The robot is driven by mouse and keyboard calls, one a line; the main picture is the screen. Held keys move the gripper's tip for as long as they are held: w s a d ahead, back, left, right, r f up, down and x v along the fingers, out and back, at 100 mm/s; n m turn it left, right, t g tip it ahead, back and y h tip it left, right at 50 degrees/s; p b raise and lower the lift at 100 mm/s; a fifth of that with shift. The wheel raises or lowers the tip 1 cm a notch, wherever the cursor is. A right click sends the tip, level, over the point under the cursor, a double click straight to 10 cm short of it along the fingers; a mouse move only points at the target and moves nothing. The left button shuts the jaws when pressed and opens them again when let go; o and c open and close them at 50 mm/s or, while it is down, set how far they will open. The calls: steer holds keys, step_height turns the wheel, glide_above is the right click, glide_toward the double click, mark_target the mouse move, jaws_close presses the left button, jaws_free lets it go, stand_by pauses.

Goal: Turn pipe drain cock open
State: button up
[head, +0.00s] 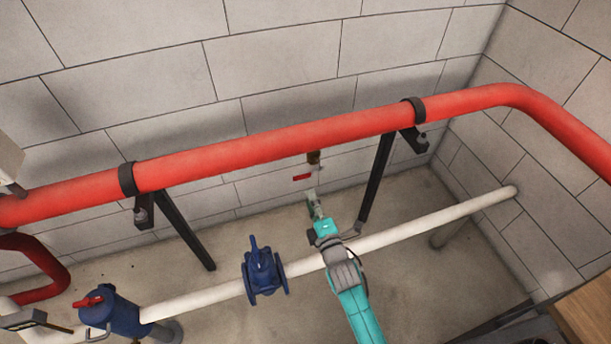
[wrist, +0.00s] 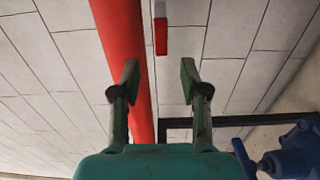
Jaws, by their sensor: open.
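The pipe drain cock is a small brass fitting (head: 314,157) under the red pipe, with a flat red handle (head: 302,177) at its lower left in the head view. In the wrist view the red handle (wrist: 160,38) lies ahead of the fingers, near the top middle. My gripper (head: 312,197) is just below the handle in the head view. In the wrist view its two fingers (wrist: 160,78) are apart with nothing between them. The handle lies in line with the gap and appears clear of both fingers.
A thick red pipe (head: 270,145) runs along the wall on dark brackets (head: 377,180). A white pipe (head: 430,228) runs low across the floor, with a blue valve (head: 262,272) left of my arm. A blue strainer body with a red lever (head: 90,302) stands at lower left.

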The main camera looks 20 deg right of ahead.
mark_target(302, 177)
steer(key=w, duration=1)
jaws_close()
